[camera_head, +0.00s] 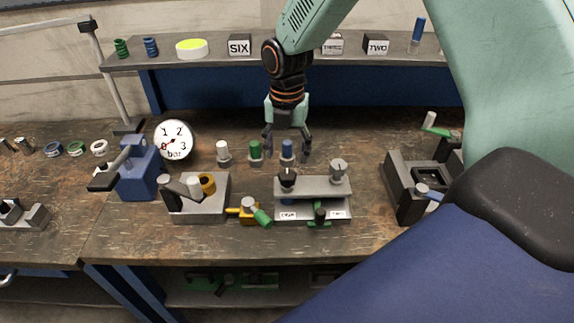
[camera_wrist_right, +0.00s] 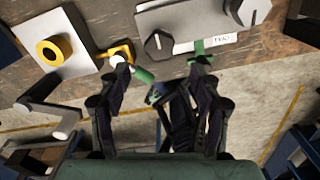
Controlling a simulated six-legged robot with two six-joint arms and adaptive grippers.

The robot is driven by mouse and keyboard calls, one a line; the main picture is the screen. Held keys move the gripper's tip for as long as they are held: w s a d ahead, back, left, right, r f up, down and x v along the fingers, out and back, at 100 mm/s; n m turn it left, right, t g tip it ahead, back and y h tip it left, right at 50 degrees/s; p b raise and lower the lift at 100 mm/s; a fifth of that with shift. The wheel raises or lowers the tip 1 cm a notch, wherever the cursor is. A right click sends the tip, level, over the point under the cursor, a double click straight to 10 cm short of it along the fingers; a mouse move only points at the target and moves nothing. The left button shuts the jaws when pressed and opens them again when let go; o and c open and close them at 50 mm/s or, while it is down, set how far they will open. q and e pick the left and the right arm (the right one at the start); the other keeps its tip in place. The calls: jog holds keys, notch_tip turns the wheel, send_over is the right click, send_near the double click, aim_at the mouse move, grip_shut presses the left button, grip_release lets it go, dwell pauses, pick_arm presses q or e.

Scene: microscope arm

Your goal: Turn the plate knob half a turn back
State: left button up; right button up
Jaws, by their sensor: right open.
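A grey metal plate fixture (camera_head: 314,187) stands in the middle of the bench with two knobs on top. The left knob is black (camera_head: 288,177) and the right knob is pale grey (camera_head: 338,170). Which one the task means I cannot tell. My left gripper is not in view.
White, green (camera_head: 254,150) and blue-topped pegs stand behind the fixture. A yellow valve with green handle (camera_head: 257,213) and a block with a yellow ring (camera_head: 200,205) are left. A pressure gauge (camera_head: 175,140) stands farther left, a dark box (camera_head: 405,190) right.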

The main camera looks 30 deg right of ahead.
notch_tip(320, 180, up, 4)
jog(key=shift+r, duration=0.1)
jog(key=shift+s, duration=0.1)
dwell(0.4)
